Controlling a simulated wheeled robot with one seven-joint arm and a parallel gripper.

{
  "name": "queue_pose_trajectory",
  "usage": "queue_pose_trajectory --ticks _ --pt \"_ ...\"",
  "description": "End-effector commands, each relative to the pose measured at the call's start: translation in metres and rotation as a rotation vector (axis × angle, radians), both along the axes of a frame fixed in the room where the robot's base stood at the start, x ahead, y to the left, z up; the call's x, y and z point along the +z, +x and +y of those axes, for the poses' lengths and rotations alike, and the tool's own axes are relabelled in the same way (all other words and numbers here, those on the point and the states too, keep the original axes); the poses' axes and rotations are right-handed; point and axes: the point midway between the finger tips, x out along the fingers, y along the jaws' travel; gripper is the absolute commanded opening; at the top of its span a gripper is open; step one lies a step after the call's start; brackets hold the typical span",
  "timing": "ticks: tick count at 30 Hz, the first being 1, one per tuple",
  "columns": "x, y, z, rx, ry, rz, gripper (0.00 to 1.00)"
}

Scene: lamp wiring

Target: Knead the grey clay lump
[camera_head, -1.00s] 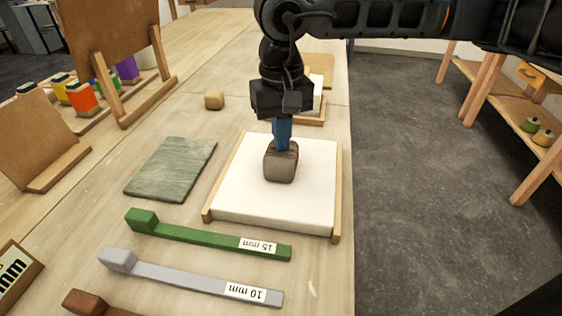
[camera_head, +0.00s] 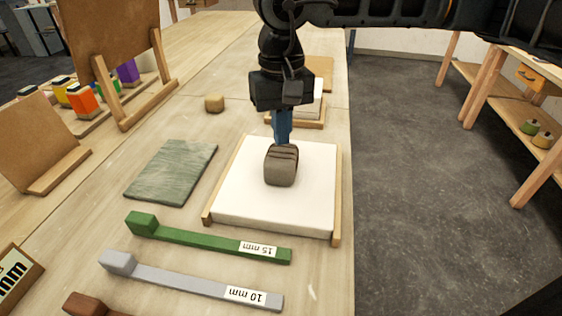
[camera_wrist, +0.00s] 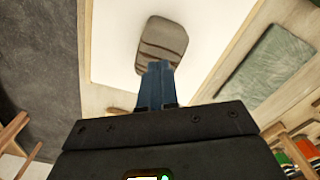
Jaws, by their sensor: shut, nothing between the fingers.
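The grey-brown clay lump (camera_head: 281,168) sits on a white wood-edged board (camera_head: 248,200). Dark crease lines run across its upper part. The lump also shows in the wrist view (camera_wrist: 162,42). My gripper (camera_head: 282,141) points down, with its blue fingers shut together and nothing between them. In the head view the fingertips overlap the lump's far top edge. In the wrist view the fingertips (camera_wrist: 159,66) are at the lump's near edge. I cannot tell whether they touch it.
A green slab (camera_head: 171,170) lies left of the board. A green 15 mm strip (camera_head: 200,236) and a grey 10 mm strip (camera_head: 185,279) lie in front. The table's right edge is close beside the board.

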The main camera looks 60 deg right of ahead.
Motion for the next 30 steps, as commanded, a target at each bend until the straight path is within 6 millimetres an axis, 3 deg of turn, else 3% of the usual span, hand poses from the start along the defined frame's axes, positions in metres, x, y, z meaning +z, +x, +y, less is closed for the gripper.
queue_pose_trajectory --ticks 30 --pt "-0.017 0.0 0.0 0.0 -0.001 -0.001 0.0"
